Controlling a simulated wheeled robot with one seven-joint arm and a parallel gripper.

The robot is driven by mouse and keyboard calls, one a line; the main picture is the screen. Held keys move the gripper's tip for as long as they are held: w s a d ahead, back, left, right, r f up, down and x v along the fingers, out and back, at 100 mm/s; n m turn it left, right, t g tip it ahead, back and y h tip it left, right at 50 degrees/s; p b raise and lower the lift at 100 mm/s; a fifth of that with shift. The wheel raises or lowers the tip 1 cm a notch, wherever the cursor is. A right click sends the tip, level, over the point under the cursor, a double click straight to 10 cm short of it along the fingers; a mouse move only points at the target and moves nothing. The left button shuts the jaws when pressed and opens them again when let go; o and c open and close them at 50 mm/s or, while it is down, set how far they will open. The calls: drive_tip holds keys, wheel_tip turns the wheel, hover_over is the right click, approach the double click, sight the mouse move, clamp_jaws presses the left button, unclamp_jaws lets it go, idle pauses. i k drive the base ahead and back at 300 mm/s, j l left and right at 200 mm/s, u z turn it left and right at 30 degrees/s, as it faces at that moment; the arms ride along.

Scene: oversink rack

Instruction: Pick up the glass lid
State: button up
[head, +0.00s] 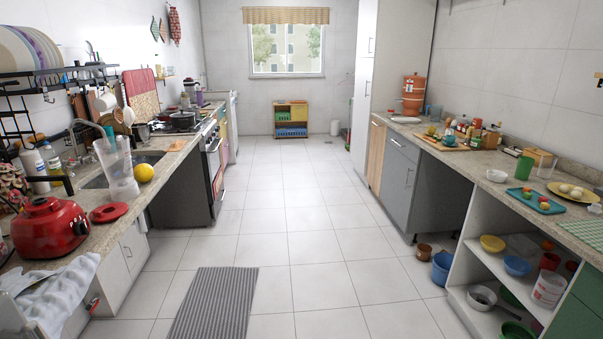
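I cannot clearly make out a glass lid in the head view. A dark pan (182,121) sits on the stove at the left, too small to tell whether a glass lid covers it. My gripper is not in view.
The left counter (160,180) also holds a clear blender jug (117,170), a yellow fruit (144,173) and a white cloth (62,295). A dish rack (75,75) hangs above it. The tiled floor (310,235) between the counters is open, with a striped mat (213,303).

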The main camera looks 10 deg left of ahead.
sight(182, 112)
drive_tip(key=i+u, duration=0.1)
drive_tip(key=i, duration=0.85)
drive_tip(key=i+u, duration=0.1)
drive_tip(key=i, duration=0.9)
drive_tip(key=i+u, duration=0.1)
drive_tip(key=i, duration=0.85)
drive_tip(key=i+l+u, duration=0.1)
drive_tip(key=i, duration=0.85)
drive_tip(key=i+u, duration=0.2)
drive_tip(key=i, duration=0.45)
drive_tip(key=i+u, duration=0.15)
drive_tip(key=i, duration=0.45)
drive_tip(key=i+l+u, duration=0.2)
drive_tip(key=i, duration=0.45)
